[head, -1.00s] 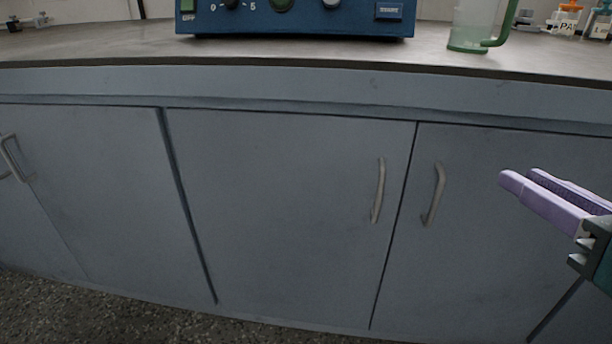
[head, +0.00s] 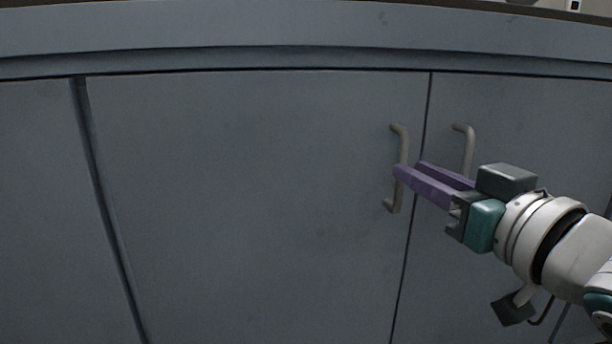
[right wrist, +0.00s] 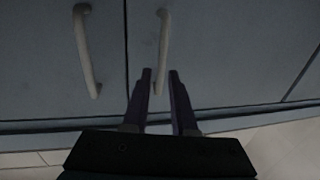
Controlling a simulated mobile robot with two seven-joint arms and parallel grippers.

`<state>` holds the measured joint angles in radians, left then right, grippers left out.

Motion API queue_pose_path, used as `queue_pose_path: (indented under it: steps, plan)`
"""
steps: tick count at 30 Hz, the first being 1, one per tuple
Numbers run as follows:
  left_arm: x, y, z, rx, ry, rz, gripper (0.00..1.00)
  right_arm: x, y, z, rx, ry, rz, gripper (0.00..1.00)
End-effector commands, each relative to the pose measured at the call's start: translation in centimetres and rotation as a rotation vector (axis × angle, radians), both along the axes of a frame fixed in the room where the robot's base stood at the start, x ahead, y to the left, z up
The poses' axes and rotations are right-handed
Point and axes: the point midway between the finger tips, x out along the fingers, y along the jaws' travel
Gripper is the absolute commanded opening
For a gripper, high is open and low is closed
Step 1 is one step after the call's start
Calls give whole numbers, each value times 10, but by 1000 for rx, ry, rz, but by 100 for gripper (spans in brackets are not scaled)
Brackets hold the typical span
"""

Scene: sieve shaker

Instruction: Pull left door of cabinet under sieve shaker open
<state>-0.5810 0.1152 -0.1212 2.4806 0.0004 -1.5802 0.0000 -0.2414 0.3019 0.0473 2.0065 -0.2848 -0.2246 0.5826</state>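The left cabinet door (head: 250,200) is a flat grey-blue panel and looks shut. Its curved light handle (head: 401,165) sits near its right edge. My right gripper (head: 407,168), with purple fingers, is at this handle. One finger overlaps it and the other is just right of it. In the right wrist view the handle (right wrist: 163,40) shows between the two spread fingers (right wrist: 160,76), which are open. I cannot tell whether they touch it. My left gripper is out of view. The sieve shaker is out of the head view now.
The neighbouring right door (head: 520,120) is shut, and its handle (head: 467,145) is close to my right gripper. A dark vertical gap (head: 105,210) marks the left door's left side. The cabinet's top rail (head: 250,30) runs above. The space before the left door looks clear.

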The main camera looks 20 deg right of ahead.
Motion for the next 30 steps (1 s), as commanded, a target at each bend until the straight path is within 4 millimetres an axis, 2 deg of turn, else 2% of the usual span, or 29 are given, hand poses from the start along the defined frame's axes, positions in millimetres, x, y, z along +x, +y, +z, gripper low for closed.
queue_pose_path:
  steps: [3,9,19,26,30]
  plan:
    - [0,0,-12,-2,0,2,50,19,-1,-2,-2,-3,0,26]
    - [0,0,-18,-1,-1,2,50,35,-1,-1,0,-1,0,26]
    - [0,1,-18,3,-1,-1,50,38,-2,0,0,2,0,26]
    - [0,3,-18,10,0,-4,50,38,-1,0,0,2,0,1]
    - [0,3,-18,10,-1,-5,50,38,-1,0,0,2,0,0]
